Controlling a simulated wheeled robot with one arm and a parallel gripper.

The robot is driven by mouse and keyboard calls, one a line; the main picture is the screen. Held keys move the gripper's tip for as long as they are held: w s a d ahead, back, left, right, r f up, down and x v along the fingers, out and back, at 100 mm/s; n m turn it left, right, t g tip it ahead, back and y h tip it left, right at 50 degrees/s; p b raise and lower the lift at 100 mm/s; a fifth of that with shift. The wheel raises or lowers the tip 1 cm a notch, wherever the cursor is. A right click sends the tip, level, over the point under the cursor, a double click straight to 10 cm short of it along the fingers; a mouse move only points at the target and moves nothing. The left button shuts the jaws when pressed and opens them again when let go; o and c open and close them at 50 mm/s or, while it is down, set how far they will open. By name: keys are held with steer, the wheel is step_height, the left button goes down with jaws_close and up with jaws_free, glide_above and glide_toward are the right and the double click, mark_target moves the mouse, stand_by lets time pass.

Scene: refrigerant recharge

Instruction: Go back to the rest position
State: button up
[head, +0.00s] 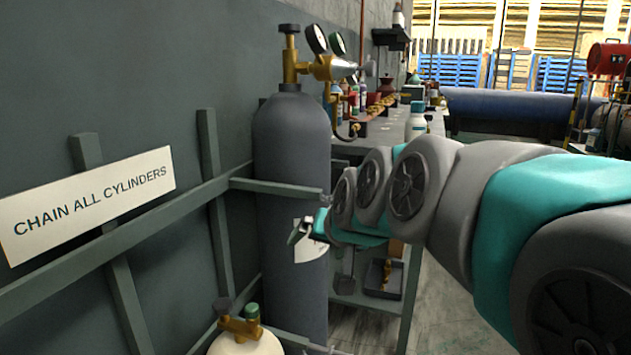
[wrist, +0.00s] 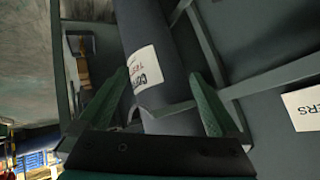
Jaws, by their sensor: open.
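My gripper (wrist: 160,98) is open in the wrist view, its two green fingers spread apart with the tall grey cylinder (wrist: 175,65) showing between and beyond them. Nothing is held. In the head view my arm reaches in from the right and my gripper (head: 306,230) is in front of the same grey cylinder (head: 290,150). I cannot tell whether it touches the cylinder. A white label (wrist: 143,70) with print is on the cylinder. A brass regulator (head: 320,68) with two gauges sits on the cylinder's top.
A rack of green-grey bars (head: 215,190) with a "CHAIN ALL CYLINDERS" sign (head: 90,200) stands left. A cream cylinder (head: 246,343) with a brass valve is at the bottom. A bench (head: 345,145) with bottles lies behind my arm. Bare floor (head: 450,310) shows below the arm.

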steer(key=s+d+f+g+h, duration=0.1)
steer(key=s+d+f+g, duration=0.2)
steer(key=s+f, duration=0.3)
steer(key=s+d+f+g+h, duration=0.1)
steer(key=s+d+f+g, duration=0.3)
steer(key=s, duration=1.1)
steer(key=s+d+f+n+g+h, duration=0.1)
steer(key=s+d+f+g, duration=0.2)
steer(key=s+d+f, duration=0.4)
steer(key=s+f, duration=0.3)
steer(key=shift+s+d+f+h, duration=0.2)
steer(key=shift+s+h, duration=0.1)
steer(key=shift+s, duration=0.1)
